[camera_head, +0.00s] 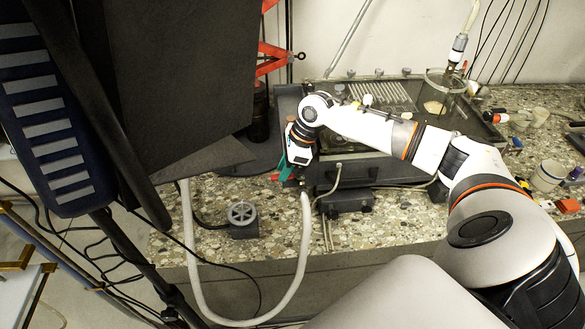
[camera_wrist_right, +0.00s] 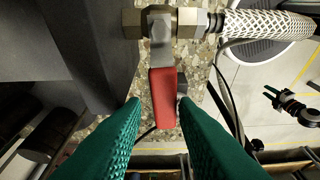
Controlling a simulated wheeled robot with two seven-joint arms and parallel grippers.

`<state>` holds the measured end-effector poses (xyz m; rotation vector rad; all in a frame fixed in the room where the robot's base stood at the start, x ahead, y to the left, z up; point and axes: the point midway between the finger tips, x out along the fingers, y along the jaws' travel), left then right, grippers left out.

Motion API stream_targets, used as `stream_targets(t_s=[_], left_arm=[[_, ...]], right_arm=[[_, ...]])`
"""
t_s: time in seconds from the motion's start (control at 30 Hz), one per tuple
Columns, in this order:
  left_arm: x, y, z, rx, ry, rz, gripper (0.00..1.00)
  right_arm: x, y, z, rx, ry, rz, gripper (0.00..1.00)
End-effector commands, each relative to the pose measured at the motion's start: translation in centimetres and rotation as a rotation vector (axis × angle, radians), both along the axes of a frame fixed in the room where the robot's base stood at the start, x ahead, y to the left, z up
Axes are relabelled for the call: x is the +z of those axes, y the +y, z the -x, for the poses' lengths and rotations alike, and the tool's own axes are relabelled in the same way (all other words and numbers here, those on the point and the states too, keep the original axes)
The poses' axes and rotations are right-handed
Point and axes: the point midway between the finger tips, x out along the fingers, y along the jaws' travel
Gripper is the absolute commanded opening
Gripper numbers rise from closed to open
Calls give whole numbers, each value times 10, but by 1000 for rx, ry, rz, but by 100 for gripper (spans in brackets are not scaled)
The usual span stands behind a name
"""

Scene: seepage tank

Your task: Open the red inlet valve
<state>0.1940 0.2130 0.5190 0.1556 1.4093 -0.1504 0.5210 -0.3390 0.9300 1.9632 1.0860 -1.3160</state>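The red inlet valve lever (camera_wrist_right: 163,95) shows in the right wrist view, hanging from a brass valve body (camera_wrist_right: 188,22) with a braided hose (camera_wrist_right: 265,23) on its right. My right gripper (camera_wrist_right: 160,110) has green ribbed fingers, one on each side of the lever's free end.
A pale hose (camera_head: 193,262) loops down over the front edge of the speckled counter (camera_head: 375,225). A grey handwheel device (camera_head: 242,215) stands left of the gripper. A white cup (camera_head: 548,176) is on the right. Large dark panels block the upper left.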

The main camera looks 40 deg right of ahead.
Motion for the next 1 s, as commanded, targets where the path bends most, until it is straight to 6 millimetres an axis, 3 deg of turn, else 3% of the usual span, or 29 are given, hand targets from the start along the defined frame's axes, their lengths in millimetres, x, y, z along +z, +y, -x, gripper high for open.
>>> stream_targets(t_s=[0.6, 1.0], left_arm=[[-34, 0, 0, 0, 0, 0, 36], [-37, 0, 0, 0, 0, 0, 36]], right_arm=[[111, -40, 23, 10, -9, 2, 26], [91, 42, 9, 3, -65, -303, 26]])
